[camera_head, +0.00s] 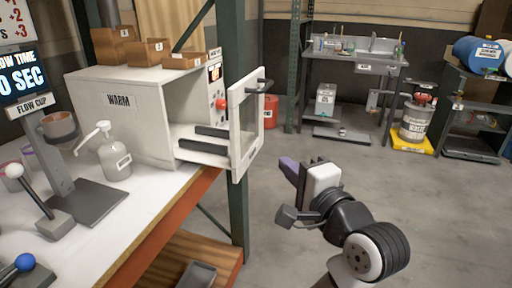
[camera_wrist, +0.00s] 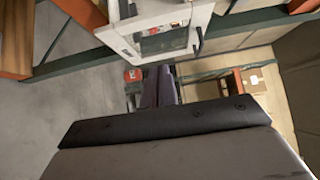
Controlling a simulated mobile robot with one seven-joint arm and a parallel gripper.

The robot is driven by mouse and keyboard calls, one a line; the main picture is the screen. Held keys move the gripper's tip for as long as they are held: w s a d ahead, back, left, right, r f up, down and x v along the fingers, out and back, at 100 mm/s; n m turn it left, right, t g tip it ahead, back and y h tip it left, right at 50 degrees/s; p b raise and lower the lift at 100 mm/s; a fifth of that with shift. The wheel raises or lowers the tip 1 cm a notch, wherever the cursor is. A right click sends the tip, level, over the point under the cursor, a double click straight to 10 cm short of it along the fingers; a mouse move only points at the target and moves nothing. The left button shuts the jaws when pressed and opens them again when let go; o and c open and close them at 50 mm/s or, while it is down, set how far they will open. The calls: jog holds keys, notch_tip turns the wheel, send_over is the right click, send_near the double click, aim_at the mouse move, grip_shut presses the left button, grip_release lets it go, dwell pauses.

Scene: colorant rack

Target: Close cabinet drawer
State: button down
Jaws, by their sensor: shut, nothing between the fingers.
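The white cabinet (camera_head: 125,120) labelled "WARM" stands on the bench at the left in the head view. Its drawer is pulled out: the white front panel (camera_head: 236,150) with a window and a black handle (camera_head: 258,86) stands apart from the body, with dark bars between. In the wrist view white cabinet parts with a window (camera_wrist: 160,38) show at the top. My gripper (camera_head: 287,168) is to the right of the drawer front and lower in the head view, apart from it. Its fingers (camera_wrist: 160,84) are shut and empty. Contact with anything is not seen.
A green rack post (camera_head: 238,215) rises beside the bench's orange front edge (camera_head: 165,225). A pump bottle (camera_head: 113,155) and a flow cup stand (camera_head: 62,150) are on the bench. The grey floor (camera_head: 430,220) at right is open. A sink table (camera_head: 350,60) is at the back.

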jog(key=p, duration=0.1)
send_near(239, 134)
jog(key=w+d, duration=0.1)
jog(key=w, duration=0.3)
jog(key=a, duration=0.1)
jog(key=w+a, duration=0.1)
jog(key=a, duration=0.1)
jog(key=shift+w+a+f+p, duration=0.1)
jog(key=shift+w+a+p, duration=0.1)
jog(key=shift+a+p, duration=0.15)
jog(key=w+a+p, duration=0.1)
jog(key=w+a, duration=0.1)
jog(key=a, duration=0.6)
jog(key=w+a+p, duration=0.2)
jog(key=w+a, duration=0.1)
jog(key=a, duration=0.5)
jog(key=shift+a, duration=0.4)
jog(key=shift+w+a, duration=0.1)
jog(key=shift+w, duration=0.05)
